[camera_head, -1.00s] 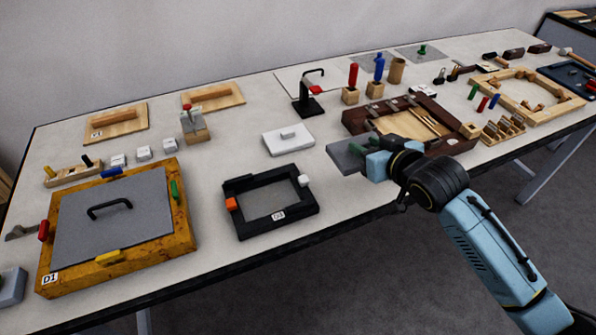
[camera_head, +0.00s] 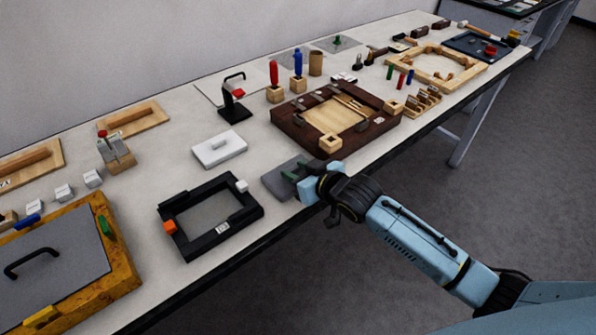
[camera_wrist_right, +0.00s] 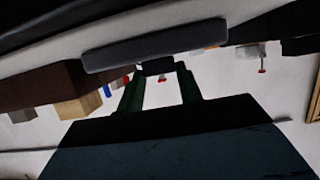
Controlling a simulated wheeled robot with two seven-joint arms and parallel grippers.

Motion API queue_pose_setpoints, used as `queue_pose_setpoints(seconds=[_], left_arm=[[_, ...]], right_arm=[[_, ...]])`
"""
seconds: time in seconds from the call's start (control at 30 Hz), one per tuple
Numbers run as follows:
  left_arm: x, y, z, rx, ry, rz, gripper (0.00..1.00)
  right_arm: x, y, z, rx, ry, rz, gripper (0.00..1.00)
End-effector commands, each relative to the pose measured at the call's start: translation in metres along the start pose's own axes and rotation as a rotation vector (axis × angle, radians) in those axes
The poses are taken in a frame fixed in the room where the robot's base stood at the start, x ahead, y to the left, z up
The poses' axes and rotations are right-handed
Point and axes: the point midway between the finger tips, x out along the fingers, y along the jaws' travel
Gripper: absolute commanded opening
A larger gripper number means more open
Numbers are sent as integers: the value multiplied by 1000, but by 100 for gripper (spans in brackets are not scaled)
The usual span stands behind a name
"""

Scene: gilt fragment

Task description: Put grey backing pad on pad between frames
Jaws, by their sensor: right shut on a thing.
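The grey backing pad (camera_head: 278,182) is a flat dark-grey slab at the table's front part, between the black frame (camera_head: 180,242) and the dark brown frame (camera_head: 292,135). My right gripper (camera_head: 298,171) is at its right side, with dark green fingers shut on it. In the right wrist view the slab (camera_wrist_right: 155,45) shows nearly edge-on beyond the fingers (camera_wrist_right: 160,92), with a small black part between the fingertips. The pad between the frames cannot be told apart under the slab. Whether the slab touches anything below is unclear. My left gripper is not in view.
A white block (camera_head: 219,149) lies behind the black frame. A burl-wood frame (camera_head: 120,275) with a grey handled panel (camera_head: 50,258) stands at left. A black stand (camera_head: 234,110) and wooden holders stand farther back. The table's front edge runs just below the gripper.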

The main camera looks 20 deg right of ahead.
Motion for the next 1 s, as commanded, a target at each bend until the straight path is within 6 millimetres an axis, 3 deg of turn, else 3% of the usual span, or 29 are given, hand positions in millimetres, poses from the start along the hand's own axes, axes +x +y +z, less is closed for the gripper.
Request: queue_pose_setpoints(seconds=[0.17,0.2,0.37,0.73,0.87,1.0], left_arm=[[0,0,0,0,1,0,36],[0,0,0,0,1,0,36],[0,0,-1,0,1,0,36],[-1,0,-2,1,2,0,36],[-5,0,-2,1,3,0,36],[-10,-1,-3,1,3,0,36]], right_arm=[[1,0,2,0,0,1,14],[1,0,2,0,0,1,37],[1,0,2,0,0,1,57],[-3,0,-1,0,0,0,57],[-20,0,-1,-1,-1,0,57],[-50,0,0,-2,-3,1,57]])
